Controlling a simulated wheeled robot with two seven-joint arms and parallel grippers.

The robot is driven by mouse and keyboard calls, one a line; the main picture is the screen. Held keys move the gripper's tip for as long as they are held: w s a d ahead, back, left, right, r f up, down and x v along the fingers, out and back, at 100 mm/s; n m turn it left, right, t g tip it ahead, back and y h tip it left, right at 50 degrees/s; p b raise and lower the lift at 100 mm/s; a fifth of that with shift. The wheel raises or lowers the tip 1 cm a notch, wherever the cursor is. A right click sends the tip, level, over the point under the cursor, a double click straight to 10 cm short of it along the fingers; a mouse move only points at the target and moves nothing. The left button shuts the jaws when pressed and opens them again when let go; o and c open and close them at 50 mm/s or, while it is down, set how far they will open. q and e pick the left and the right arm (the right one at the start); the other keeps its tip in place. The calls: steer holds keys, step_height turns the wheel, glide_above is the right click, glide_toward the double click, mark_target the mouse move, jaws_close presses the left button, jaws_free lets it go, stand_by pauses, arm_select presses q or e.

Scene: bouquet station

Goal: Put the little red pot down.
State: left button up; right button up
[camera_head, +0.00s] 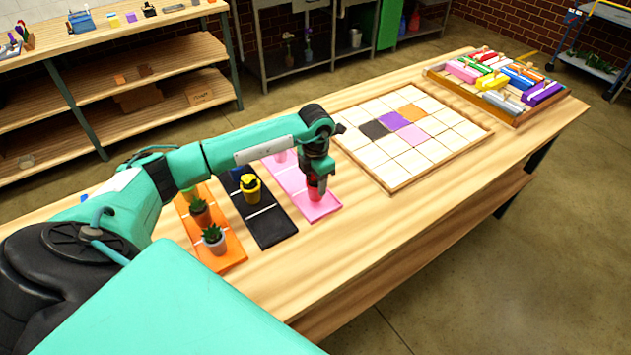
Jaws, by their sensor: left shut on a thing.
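The little red pot (314,191) shows just under my left gripper (316,180), whose fingers are shut on it. The gripper points down over the near part of the pink mat (325,207). The pot is at or just above the mat; I cannot tell whether it touches. Most of the pot is hidden by the fingers. My right gripper is not in view.
A black mat (274,230) with a yellow pot (251,191) lies left of the pink mat. An orange mat (232,253) holds several potted plants. A tiled board (375,158) and a tray of coloured blocks (552,104) lie farther right. The table's near right part is clear.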

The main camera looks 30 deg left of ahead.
arm_select(q)
steer(key=shift+f, duration=0.95)
steer(key=o, duration=1.2)
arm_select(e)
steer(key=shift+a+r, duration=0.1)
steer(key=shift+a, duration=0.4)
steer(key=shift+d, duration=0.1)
